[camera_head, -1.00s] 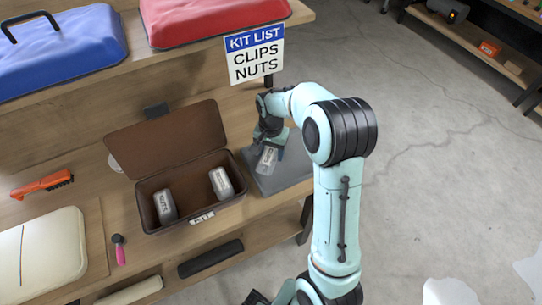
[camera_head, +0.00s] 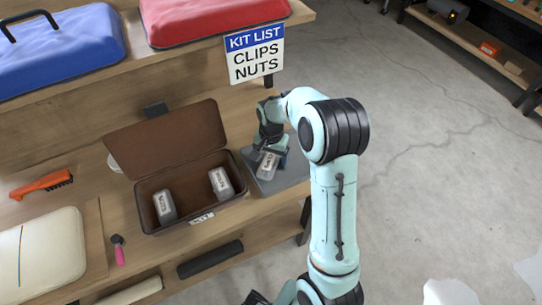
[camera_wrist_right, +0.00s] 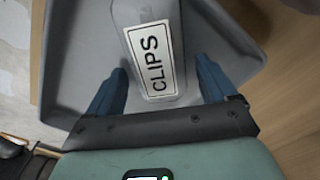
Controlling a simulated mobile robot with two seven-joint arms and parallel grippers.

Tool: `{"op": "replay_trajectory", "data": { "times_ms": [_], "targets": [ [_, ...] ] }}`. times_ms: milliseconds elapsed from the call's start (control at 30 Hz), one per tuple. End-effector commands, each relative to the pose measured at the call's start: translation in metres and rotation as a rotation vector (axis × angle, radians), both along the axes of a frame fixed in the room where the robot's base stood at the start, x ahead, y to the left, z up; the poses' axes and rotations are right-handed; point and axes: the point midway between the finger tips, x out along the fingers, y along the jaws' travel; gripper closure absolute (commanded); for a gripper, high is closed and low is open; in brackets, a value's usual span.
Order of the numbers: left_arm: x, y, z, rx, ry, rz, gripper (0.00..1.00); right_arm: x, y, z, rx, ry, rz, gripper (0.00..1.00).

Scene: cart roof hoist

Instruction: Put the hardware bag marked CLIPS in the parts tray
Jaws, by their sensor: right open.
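The hardware bag marked CLIPS (camera_wrist_right: 155,58) is a grey block-like pack with a white label. It lies in the grey parts tray (camera_wrist_right: 68,85) and its label reads clearly in the wrist view. In the head view the bag (camera_head: 267,165) shows in the tray (camera_head: 292,181), right of the brown case. My right gripper (camera_wrist_right: 160,85) is open, with one blue finger on each side of the bag's near end. In the head view the right gripper (camera_head: 270,148) is low over the tray.
An open brown case (camera_head: 187,228) labelled KIT holds two bags, a left one (camera_head: 164,205) and a right one (camera_head: 221,182). A kit list sign (camera_head: 255,55) hangs from the shelf above. The bench front edge is near the tray.

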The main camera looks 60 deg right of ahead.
Motion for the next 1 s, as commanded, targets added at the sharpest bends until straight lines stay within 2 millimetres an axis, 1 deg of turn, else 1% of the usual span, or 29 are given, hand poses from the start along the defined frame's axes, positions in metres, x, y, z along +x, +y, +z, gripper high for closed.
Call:
{"op": "replay_trajectory", "data": {
  "times_ms": [33,167,400,500,600,700,767,1000],
  "targets": [
    [0.001,0.0,0.003,0.0,-0.001,0.0,0.57,0.0,0.0,0.004,-0.001,-0.001,0.0,0.15],
    [0.002,0.0,0.004,0.0,-0.002,0.0,0.57,0.001,-0.001,0.02,-0.002,-0.004,0.0,0.15],
    [0.004,0.0,0.01,-0.001,-0.005,0.0,0.57,0.001,-0.001,0.073,-0.004,-0.006,0.0,0.15],
    [0.005,0.0,0.013,0.0,-0.007,0.0,0.57,0.0,0.0,0.093,-0.002,-0.005,0.0,0.15],
    [0.006,0.0,0.015,0.0,-0.007,0.0,0.57,0.001,0.0,0.108,-0.002,-0.004,0.0,0.15],
    [0.007,0.0,0.016,0.0,-0.008,-0.001,0.57,0.0,0.0,0.118,-0.001,-0.002,0.0,0.15],
    [0.007,0.0,0.016,0.0,-0.008,-0.001,0.57,0.0,0.0,0.121,-0.001,-0.001,-0.001,0.15],
    [0.007,0.0,0.016,0.0,-0.008,-0.001,0.57,-0.001,0.0,0.123,0.0,0.0,0.0,0.15]
  ]
}}
